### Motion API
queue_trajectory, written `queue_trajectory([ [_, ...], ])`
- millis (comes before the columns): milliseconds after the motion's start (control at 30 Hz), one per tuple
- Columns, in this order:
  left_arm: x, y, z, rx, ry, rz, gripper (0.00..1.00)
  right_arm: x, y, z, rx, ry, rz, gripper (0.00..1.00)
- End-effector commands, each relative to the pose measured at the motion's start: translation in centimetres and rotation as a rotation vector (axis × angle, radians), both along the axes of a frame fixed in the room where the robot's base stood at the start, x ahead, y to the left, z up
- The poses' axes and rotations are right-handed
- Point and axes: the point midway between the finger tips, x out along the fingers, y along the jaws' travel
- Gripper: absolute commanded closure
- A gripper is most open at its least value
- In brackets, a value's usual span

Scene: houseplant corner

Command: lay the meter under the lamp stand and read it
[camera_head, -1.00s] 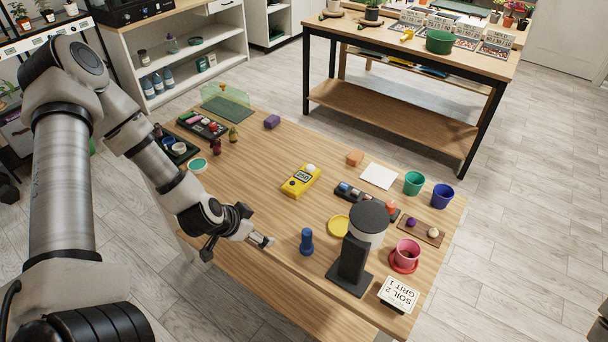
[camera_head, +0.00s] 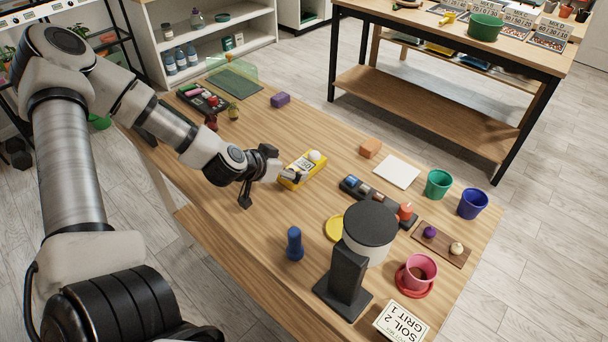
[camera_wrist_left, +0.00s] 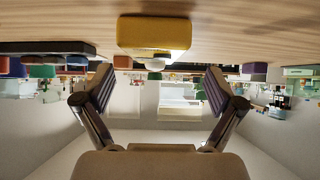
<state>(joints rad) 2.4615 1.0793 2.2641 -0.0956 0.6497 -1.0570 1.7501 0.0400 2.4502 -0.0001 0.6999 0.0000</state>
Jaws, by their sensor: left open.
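The yellow meter (camera_head: 308,165) with a white round knob and a display lies on the wooden table. In the left wrist view, which is upside down, the meter (camera_wrist_left: 158,32) is ahead between the two spread fingers of my left gripper (camera_wrist_left: 160,85), with nothing between the tips. The lamp stand (camera_head: 345,275), a black base and post with a dark-topped round head (camera_head: 370,223), stands nearer the table's front right. My right gripper is not in view.
A blue peg-like object (camera_head: 294,244) and a yellow disc (camera_head: 335,228) are near the lamp stand. A black tray (camera_head: 361,190) of small items lies between meter and lamp. The table left of the blue object is clear.

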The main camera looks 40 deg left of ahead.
Motion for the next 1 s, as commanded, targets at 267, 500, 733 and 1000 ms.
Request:
queue_trajectory([
  [267, 3.3, -0.9, -2.7, 0.004, 0.002, -0.003, 0.06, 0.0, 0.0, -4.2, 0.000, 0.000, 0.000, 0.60],
  [500, 3.6, -0.9, -2.4, -0.002, 0.001, -0.001, 0.06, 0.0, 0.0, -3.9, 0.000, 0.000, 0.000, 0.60],
  [733, 3.6, -0.9, -2.4, -0.002, 0.001, -0.001, 0.76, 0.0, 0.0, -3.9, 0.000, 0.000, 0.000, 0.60],
  [1000, 3.6, -0.9, -2.4, -0.001, 0.001, -0.002, 0.83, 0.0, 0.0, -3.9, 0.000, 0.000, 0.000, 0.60],
])
